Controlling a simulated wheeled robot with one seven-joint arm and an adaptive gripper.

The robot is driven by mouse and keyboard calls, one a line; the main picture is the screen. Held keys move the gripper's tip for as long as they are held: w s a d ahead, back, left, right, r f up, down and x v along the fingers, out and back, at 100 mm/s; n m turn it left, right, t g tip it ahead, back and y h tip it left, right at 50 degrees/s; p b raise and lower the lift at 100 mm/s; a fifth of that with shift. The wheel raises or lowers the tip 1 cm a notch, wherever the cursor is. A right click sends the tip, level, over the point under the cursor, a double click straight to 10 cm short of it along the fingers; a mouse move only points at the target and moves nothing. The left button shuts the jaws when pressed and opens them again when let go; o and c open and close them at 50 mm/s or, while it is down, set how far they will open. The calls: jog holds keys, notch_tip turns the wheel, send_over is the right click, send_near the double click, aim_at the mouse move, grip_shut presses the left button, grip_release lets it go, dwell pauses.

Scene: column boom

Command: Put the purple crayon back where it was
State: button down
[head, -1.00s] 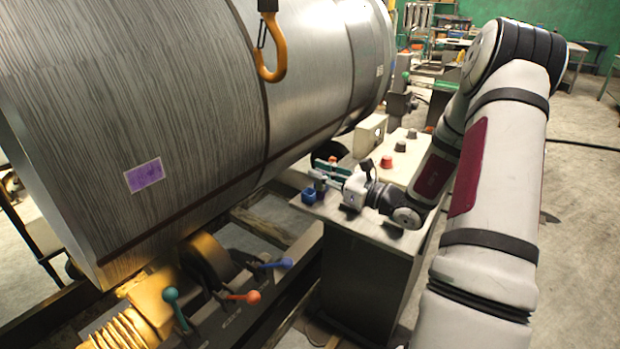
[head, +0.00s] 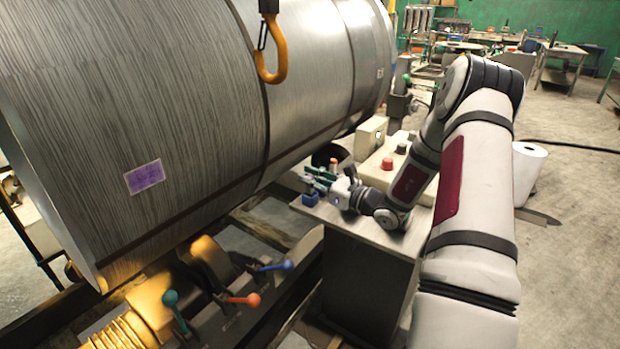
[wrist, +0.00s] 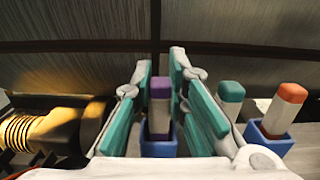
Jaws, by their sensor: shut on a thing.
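My gripper (wrist: 160,88) is shut on the purple crayon (wrist: 160,108), which stands upright between the teal finger pads in the wrist view. Its grey-white body shows below the purple tip. A blue holder (wrist: 158,149) is at the crayon's lower end; the crayon's foot is hidden, so I cannot tell how deep it sits. In the head view my gripper (head: 316,179) is over the near left corner of the table, by a blue holder (head: 310,200). The crayon is too small to make out there.
Right of my gripper, an orange-red crayon (wrist: 288,104) stands in a blue holder (wrist: 268,140), and a teal-tipped crayon (wrist: 231,92) is partly hidden by a finger. The large grey cylinder (head: 200,100) is close behind. A control box (head: 387,165) stands on the table (head: 362,230).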

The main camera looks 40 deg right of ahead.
jog(key=shift+f, duration=0.1)
jog(key=c, duration=1.6)
grip_release()
